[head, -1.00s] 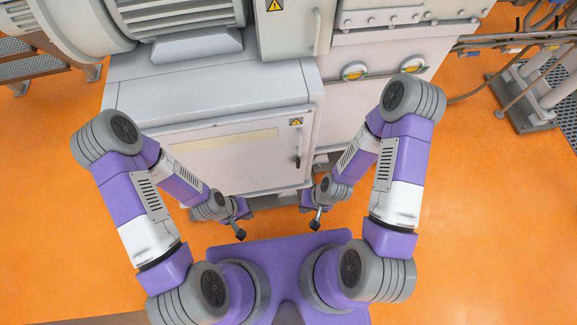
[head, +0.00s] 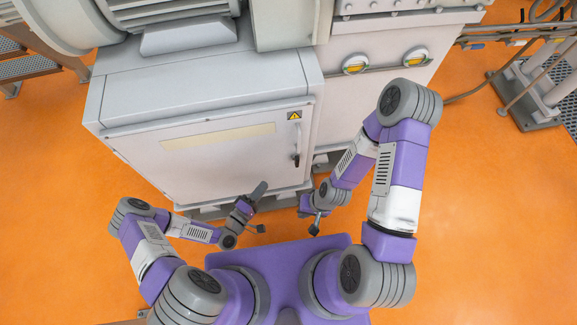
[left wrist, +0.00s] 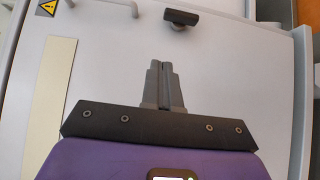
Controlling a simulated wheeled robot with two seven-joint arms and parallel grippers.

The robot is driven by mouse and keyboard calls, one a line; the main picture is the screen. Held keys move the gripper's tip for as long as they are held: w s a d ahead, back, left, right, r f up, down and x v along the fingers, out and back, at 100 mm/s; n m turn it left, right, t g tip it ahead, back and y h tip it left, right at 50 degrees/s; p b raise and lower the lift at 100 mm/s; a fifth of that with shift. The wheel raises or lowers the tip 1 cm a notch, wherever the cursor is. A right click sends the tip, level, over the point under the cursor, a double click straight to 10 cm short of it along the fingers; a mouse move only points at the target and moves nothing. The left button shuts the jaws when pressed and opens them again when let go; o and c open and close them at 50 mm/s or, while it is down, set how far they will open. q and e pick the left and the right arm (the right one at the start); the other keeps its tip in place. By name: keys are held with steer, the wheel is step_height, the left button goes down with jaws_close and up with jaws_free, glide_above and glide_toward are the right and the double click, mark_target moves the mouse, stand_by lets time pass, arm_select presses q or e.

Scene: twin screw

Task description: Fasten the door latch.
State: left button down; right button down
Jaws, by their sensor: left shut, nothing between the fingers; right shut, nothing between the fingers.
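The white cabinet door (head: 200,165) is closed or nearly so; I cannot tell whether it is latched. Its dark latch handle (head: 296,150) sits near the door's right edge, under a yellow warning sign, and looks upright. The handle also shows at the top of the left wrist view (left wrist: 180,18), ahead of my gripper and a little to its right. My left gripper (head: 260,188) is shut and empty in front of the lower door, apart from the handle; its closed fingers show in the left wrist view (left wrist: 160,68). My right gripper (head: 304,212) is shut and low, right of the left one.
The cabinet stands beside a larger white machine body (head: 380,90) with two round yellow gauges. A motor housing (head: 187,32) rests above the cabinet. Orange floor (head: 60,190) is open at the left. Piping and a grey stand (head: 530,95) are at the far right.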

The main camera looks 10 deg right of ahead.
arm_select(q)
steer(key=shift+w+d, duration=0.1)
steer(key=b, duration=0.2)
glide_toward(295, 157)
steer(key=w+a+x, duration=0.1)
steer(key=x, duration=0.4)
steer(key=shift+s+d, duration=0.2)
steer(key=shift+d, duration=0.55)
